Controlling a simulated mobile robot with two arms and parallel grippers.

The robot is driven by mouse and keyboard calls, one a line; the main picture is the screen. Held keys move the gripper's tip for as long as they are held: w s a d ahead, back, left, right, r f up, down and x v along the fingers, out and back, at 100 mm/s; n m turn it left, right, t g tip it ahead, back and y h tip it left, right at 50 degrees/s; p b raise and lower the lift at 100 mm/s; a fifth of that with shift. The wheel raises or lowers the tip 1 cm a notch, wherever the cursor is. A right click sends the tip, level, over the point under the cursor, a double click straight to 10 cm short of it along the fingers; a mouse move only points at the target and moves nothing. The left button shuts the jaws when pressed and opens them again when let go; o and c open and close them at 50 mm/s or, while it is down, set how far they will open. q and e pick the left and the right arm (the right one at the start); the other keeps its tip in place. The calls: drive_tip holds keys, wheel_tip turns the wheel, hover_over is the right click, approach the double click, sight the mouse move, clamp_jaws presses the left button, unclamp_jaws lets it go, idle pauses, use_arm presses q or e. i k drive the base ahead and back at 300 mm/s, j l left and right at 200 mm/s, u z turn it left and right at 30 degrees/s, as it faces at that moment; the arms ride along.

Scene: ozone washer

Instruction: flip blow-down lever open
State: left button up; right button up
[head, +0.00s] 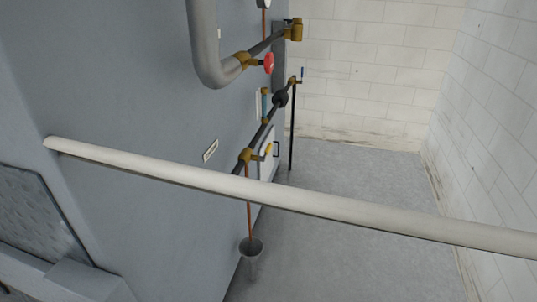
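Neither of my grippers is in view. A small yellow lever (267,149) sits at a brass valve (246,156) on the lower pipe along the grey cabinet wall. A thin copper tube (250,215) drops from this valve towards a grey cup (251,246) below. A small blue lever (302,73) stands roughly upright at another brass fitting (293,80), above a dark vertical pipe (292,130). No label shows which lever is the blow-down one. The levers are too small to tell their exact set.
A pale bar (290,198) crosses the view in front of the lower pipe and copper tube. A red knob (268,63) sits on the upper grey pipe (208,45). The grey floor (340,250) is clear between the cabinet (130,90) and the white block wall (500,130).

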sight(261, 159)
drive_tip(key=i+l+z, duration=0.1)
drive_tip(key=i+l, duration=0.15)
drive_tip(key=i, duration=0.2)
drive_tip(key=i+l+z, duration=0.1)
drive_tip(key=i, duration=0.35)
drive_tip(key=i+l, duration=0.25)
drive_tip(key=i, duration=0.25)
drive_tip(key=i+l+z, duration=0.15)
drive_tip(key=i, duration=0.3)
